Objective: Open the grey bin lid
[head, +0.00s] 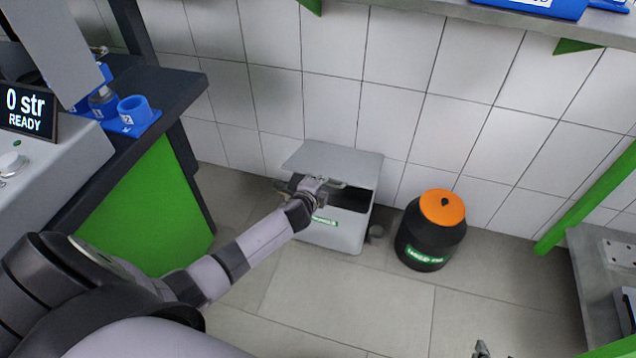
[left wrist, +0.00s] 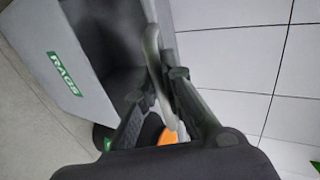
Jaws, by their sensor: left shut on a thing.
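The grey bin (head: 338,232) stands on the floor against the tiled wall. Its lid (head: 335,163) is partly raised, with a dark gap below it on the right side. My left gripper (head: 320,184) is at the lid's front edge, shut on the lid's handle. In the left wrist view the pale curved handle (left wrist: 156,70) passes between the fingers of my left gripper (left wrist: 160,88), beside the dark bin opening. A green RAGS label (left wrist: 66,74) shows on the bin. A small part of my right gripper (head: 482,349) shows at the bottom edge; its jaw state is unclear.
A black drum with an orange lid (head: 443,207) stands right of the bin. A dark-topped bench with a green panel (head: 150,205) is at the left. A grey shelf with green posts (head: 605,250) is at the right. The floor in front is clear.

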